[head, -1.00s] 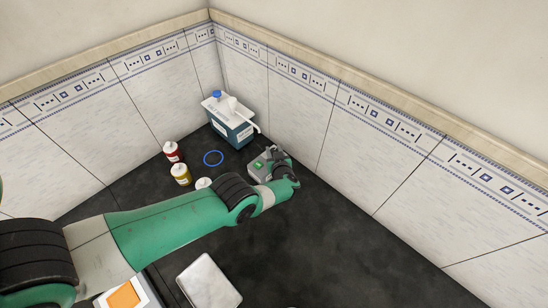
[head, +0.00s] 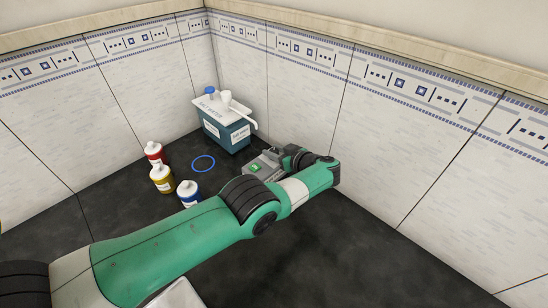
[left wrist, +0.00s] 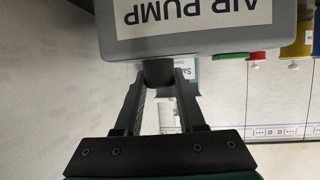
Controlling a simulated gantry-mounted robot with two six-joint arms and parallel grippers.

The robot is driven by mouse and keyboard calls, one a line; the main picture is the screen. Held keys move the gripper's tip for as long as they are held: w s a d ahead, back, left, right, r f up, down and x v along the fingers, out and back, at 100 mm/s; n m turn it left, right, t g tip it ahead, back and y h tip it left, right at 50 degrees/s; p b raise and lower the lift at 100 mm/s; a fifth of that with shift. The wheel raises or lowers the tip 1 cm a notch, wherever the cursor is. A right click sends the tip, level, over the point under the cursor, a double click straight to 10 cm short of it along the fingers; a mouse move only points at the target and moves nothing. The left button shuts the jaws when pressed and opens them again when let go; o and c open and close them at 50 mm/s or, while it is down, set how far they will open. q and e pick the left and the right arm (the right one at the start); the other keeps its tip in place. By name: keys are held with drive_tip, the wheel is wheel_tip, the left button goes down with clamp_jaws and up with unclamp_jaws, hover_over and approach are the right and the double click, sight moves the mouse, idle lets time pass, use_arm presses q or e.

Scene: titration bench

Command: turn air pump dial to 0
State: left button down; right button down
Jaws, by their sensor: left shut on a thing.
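The air pump (head: 266,163) is a small grey box with a green patch on top, standing near the right wall in the head view. In the left wrist view the grey pump body (left wrist: 210,38) shows its "AIR PUMP" label upside down. A dark round dial (left wrist: 158,71) sticks out from the pump's edge. My left gripper (left wrist: 159,80) has its two fingers on either side of the dial and is shut on it. In the head view my left gripper (head: 290,156) is at the pump's right side, its fingers largely hidden. My right gripper is not in view.
A teal and white box with a spout (head: 226,133) stands in the corner. A blue ring (head: 203,163) lies before it. Red (head: 155,153), yellow (head: 162,180) and blue (head: 189,194) bottles stand left of my arm. The bench at right (head: 345,240) is clear.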

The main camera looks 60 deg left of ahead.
use_arm(q)
drive_tip(key=shift+r, duration=0.1)
drive_tip(key=c, duration=0.5)
unclamp_jaws()
drive_tip(key=shift+d+r+p, duration=0.2)
drive_tip(key=shift+d+p, duration=0.1)
drive_tip(key=shift+d, duration=0.05)
drive_tip(key=p+v, duration=0.1)
drive_tip(key=v, duration=0.9)
drive_tip(key=shift+w+d+r, duration=0.1)
drive_tip(key=shift+w+d, duration=0.05)
drive_tip(key=shift+d, duration=0.2)
